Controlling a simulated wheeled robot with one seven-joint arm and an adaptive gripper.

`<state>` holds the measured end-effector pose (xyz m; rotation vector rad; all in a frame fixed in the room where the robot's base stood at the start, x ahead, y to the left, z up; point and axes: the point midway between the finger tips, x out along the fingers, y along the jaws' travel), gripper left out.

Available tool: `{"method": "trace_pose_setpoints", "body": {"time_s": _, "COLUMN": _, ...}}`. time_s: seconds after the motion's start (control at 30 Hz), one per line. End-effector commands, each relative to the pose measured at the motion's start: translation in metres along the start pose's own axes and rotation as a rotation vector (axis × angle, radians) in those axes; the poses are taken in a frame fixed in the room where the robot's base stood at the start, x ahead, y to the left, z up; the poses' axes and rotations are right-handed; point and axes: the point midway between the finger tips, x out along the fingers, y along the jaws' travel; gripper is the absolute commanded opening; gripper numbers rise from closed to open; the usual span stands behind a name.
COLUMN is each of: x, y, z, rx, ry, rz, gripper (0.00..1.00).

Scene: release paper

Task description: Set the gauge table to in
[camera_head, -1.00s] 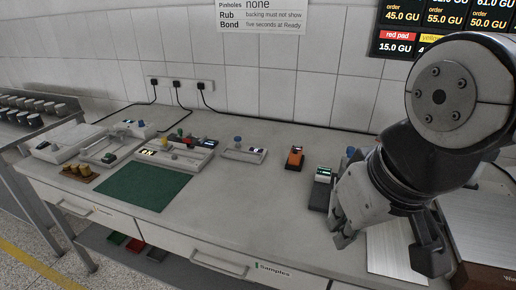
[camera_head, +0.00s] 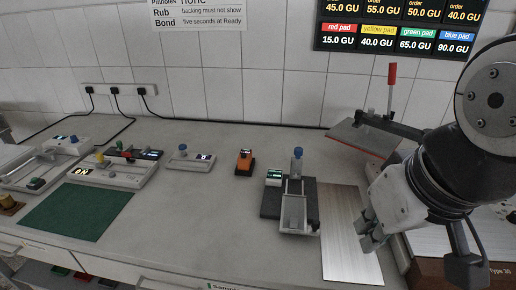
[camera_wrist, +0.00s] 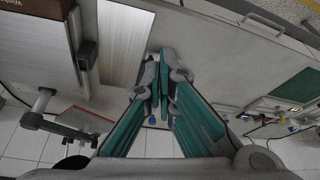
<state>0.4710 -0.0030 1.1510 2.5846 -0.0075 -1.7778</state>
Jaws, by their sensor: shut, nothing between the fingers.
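The gauge (camera_head: 269,205) is a dark-based device on the bench, right of centre in the head view. It has a blue knob on a post (camera_head: 297,160) and a small lit green display (camera_head: 274,176). A pale grey tray-like table (camera_head: 293,212) sits at its front, near the bench's front side. My gripper (camera_head: 368,236) is shut and empty, above the metal plate to the right of the gauge and apart from it. In the wrist view my teal-padded fingers (camera_wrist: 160,85) come together, and they hide much of the gauge area.
A brushed metal plate (camera_head: 345,235) lies right of the gauge. Behind it stands a lever device with a red handle (camera_head: 391,85). A green mat (camera_head: 77,212) lies far left. The bench between is clear.

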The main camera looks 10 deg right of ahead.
Motion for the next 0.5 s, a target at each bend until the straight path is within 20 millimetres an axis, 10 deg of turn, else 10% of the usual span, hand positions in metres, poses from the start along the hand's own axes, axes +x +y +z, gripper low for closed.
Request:
{"method": "trace_pose_setpoints", "body": {"time_s": 0.3, "x": 0.000, "y": 0.000, "z": 0.000, "rx": 0.000, "ry": 0.000, "rz": 0.000, "gripper": 0.02}}
{"method": "trace_pose_setpoints", "body": {"time_s": 0.5, "x": -0.002, "y": -0.001, "z": -0.011, "rx": 0.018, "ry": -0.021, "rz": -0.021, "gripper": 0.38}}
